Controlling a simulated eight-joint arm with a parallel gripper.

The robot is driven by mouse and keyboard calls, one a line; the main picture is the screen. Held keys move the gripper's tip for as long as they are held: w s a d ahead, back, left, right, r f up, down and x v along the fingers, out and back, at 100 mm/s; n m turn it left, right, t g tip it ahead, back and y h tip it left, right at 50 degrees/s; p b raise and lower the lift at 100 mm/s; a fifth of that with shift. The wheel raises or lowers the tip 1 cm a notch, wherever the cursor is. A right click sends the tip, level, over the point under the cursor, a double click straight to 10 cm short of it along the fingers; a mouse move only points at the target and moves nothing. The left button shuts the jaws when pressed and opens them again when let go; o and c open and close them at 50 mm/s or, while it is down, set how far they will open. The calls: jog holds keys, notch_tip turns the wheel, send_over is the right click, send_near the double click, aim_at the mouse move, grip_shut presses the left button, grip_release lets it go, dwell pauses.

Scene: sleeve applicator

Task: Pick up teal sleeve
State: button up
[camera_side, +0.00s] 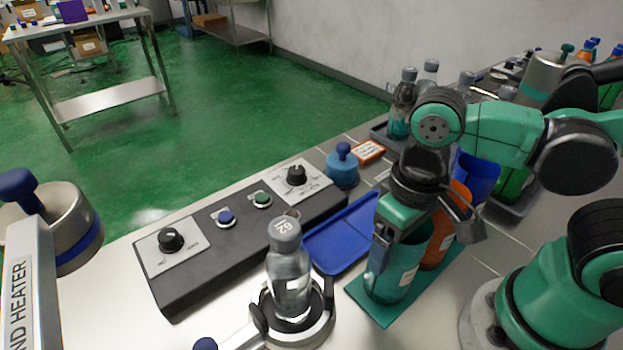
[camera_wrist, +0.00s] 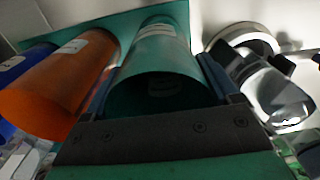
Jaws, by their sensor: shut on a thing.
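The teal sleeve (camera_side: 393,268) is an open-ended cylinder with a white label, upright on a teal mat (camera_side: 421,281). My gripper (camera_side: 399,240) has come down over it from above. In the wrist view the teal sleeve (camera_wrist: 160,75) lies between the two fingers of my gripper (camera_wrist: 157,92), which are shut on it. Its open end faces the wrist camera. In the side view my gripper hides its upper part. I cannot tell whether its base touches the mat.
An orange sleeve (camera_side: 438,236) and a blue sleeve (camera_side: 477,185) stand close behind. A blue tray (camera_side: 340,238) lies to the left. A clear bottle (camera_side: 289,272) stands in a round holder (camera_side: 305,328) at the front. A control box (camera_side: 235,243) stands further left.

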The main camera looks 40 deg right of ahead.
notch_tip(320, 180, up, 19)
jog(key=shift+r, duration=0.15)
dwell(0.4)
jog(key=shift+r, duration=0.75)
jog(key=w+a+f, duration=0.2)
jog(key=w+a, duration=0.1)
jog(key=a, duration=0.3)
jog(key=w+a+f, duration=0.1)
jog(key=w+a, duration=0.2)
jog(key=a, duration=0.3)
jog(key=shift+f, duration=0.4)
jog(key=shift+f, duration=0.1)
